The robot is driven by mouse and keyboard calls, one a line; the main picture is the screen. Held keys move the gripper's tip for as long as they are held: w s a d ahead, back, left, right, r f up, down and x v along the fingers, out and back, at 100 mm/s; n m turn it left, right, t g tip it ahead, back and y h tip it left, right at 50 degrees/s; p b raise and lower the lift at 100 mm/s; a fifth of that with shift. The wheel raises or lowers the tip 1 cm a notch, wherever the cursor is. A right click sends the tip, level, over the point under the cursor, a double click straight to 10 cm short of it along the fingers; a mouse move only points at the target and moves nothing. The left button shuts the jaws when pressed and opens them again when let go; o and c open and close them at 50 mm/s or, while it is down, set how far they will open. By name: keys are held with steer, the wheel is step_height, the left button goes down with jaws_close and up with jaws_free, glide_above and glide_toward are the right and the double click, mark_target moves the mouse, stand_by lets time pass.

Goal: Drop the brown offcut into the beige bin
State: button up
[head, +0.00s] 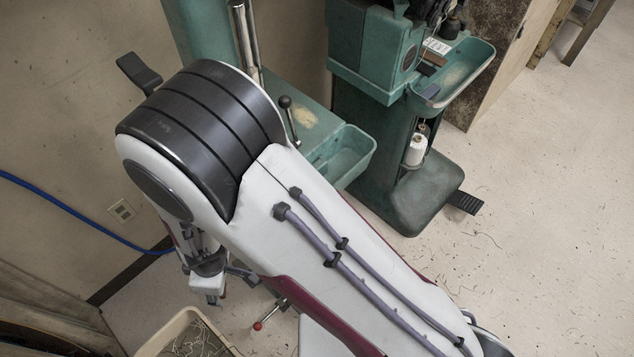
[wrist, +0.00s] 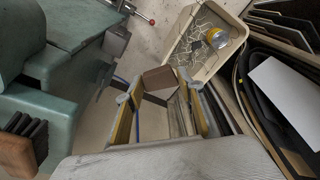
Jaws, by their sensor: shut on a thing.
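The brown offcut (wrist: 160,79) is a small flat brown piece between the fingertips of my gripper (wrist: 156,88) in the wrist view. My gripper is shut on it and holds it off the floor. The beige bin (wrist: 214,67) is beyond the fingertips, up and to the right in that view, with wiry scraps and a yellow-and-grey roll inside. In the head view my gripper (head: 214,297) is partly seen behind my arm, and the offcut cannot be made out. The bin's rim (head: 165,332) shows at the bottom edge, below and left of my gripper.
Green stitching machines (head: 375,50) with trays stand behind my arm. A red-knobbed lever (head: 257,326) is right of the bin. A box of dark sheets (wrist: 285,85) with a white sheet lies right of the bin. A brown brush (wrist: 20,155) is at lower left.

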steer(key=s+a+f+n, duration=0.4)
steer(key=s+a+f, duration=0.2)
steer(key=s+f, duration=0.2)
steer(key=s+a+f+n+g, duration=0.1)
steer(key=s+a+f+n, duration=0.4)
steer(key=f, duration=0.8)
steer(key=s+a, duration=0.1)
steer(key=s, duration=0.2)
steer(key=shift+s+f+n+h, duration=0.15)
steer(key=shift+f+n+h, duration=0.15)
steer(key=shift+f, duration=0.15)
steer(key=shift+f, duration=2.85)
steer(key=o, duration=1.2)
steer(key=shift+r, duration=0.2)
steer(key=shift+w+d+r, duration=0.2)
steer(key=shift+r, duration=1.7)
steer(key=shift+w+d+r, duration=0.25)
steer(key=shift+r, duration=1.7)
steer(key=shift+w+d+r, duration=0.2)
steer(key=shift+r, duration=1.7)
